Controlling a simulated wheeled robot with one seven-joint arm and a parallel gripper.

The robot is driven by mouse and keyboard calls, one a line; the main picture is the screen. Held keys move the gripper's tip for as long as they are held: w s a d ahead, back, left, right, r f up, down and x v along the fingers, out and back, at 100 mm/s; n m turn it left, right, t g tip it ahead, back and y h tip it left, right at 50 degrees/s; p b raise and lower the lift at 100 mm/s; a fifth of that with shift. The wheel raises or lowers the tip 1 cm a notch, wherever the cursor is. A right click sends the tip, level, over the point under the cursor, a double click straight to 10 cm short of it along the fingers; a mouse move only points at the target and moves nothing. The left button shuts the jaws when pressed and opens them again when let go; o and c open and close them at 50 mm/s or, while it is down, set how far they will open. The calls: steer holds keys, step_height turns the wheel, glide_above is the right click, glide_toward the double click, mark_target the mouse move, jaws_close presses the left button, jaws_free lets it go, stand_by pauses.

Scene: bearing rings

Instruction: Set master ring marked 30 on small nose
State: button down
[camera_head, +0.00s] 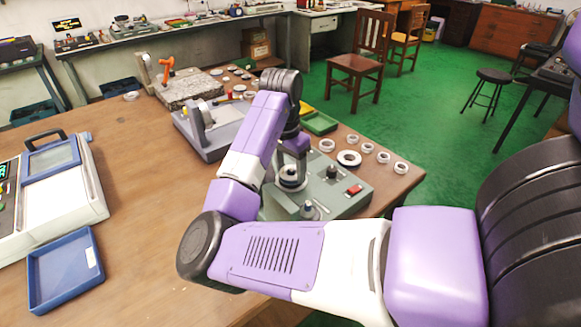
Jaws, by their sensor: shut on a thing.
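My gripper (291,162) points down over the grey-green bench unit (338,203), on the table's right part. It is shut on a small ring, mostly hidden by the fingers and my arm; no marking can be read. Just below the fingertips is a wide, round metal nose or seat (291,181) on the unit. I cannot tell whether the held ring touches it. A smaller nose (308,210) stands on the unit's near side, below and slightly right of the gripper, and looks bare.
Several loose rings lie right of the unit, including a larger dark-holed one (349,158). The unit carries a black knob (331,172) and red switch (353,190). A grey fixture (207,134) stands behind left. A blue tray (64,271) lies at left; the table between is clear.

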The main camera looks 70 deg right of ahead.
steer(key=shift+f, duration=0.35)
steer(key=shift+c, duration=1.8)
jaws_free()
step_height(320, 180, up, 8)
steer(key=shift+w+a, duration=0.2)
steer(key=shift+a, duration=0.25)
steer(key=shift+f, duration=0.1)
